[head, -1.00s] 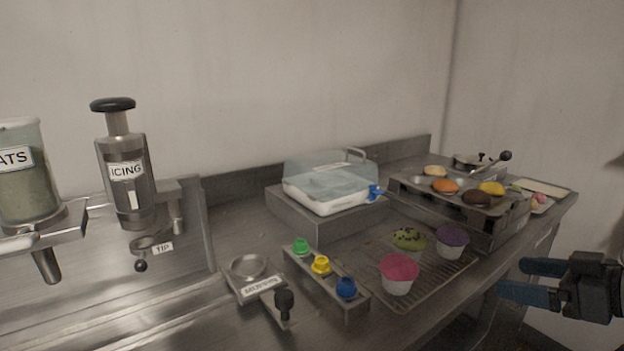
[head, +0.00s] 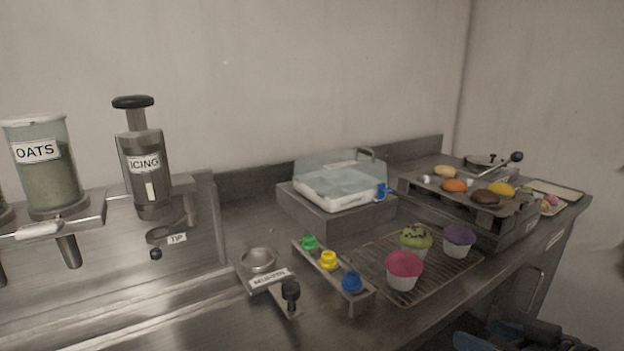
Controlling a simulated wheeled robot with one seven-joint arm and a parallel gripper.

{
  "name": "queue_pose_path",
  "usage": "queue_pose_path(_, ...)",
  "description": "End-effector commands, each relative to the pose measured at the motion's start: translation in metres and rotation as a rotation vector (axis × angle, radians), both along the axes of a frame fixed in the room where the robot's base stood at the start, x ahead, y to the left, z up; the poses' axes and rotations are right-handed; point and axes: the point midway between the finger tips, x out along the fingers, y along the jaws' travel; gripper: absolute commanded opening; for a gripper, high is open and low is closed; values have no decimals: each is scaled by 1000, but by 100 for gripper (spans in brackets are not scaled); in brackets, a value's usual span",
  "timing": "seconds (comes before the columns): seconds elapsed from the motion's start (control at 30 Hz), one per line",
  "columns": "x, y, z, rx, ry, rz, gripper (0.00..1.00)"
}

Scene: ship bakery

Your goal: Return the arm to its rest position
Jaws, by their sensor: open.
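My gripper (head: 480,340) shows at the bottom right edge of the head view, low in front of the counter. Only its blue fingers and a dark part of its body are in the picture; the rest is cut off. Its fingers are apart and I see nothing between them. It is clear of the cupcakes and the counter top.
The steel counter (head: 225,325) carries a wire rack (head: 440,280) with a pink cupcake (head: 404,270), a green one (head: 416,238) and a purple one (head: 459,240).

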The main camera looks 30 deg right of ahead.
Motion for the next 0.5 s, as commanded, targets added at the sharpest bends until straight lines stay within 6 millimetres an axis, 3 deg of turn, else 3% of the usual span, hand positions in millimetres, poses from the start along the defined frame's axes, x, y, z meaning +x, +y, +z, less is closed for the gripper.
queue_pose_path(0.03,-2,18,-15,16,17,-12,85)
queue_pose_path(0.2,-20,64,-49,18,45,-74,85)
queue_pose_path(0.33,-42,97,-64,-9,50,-96,85)
queue_pose_path(0.5,-79,137,-68,-65,32,-81,85)
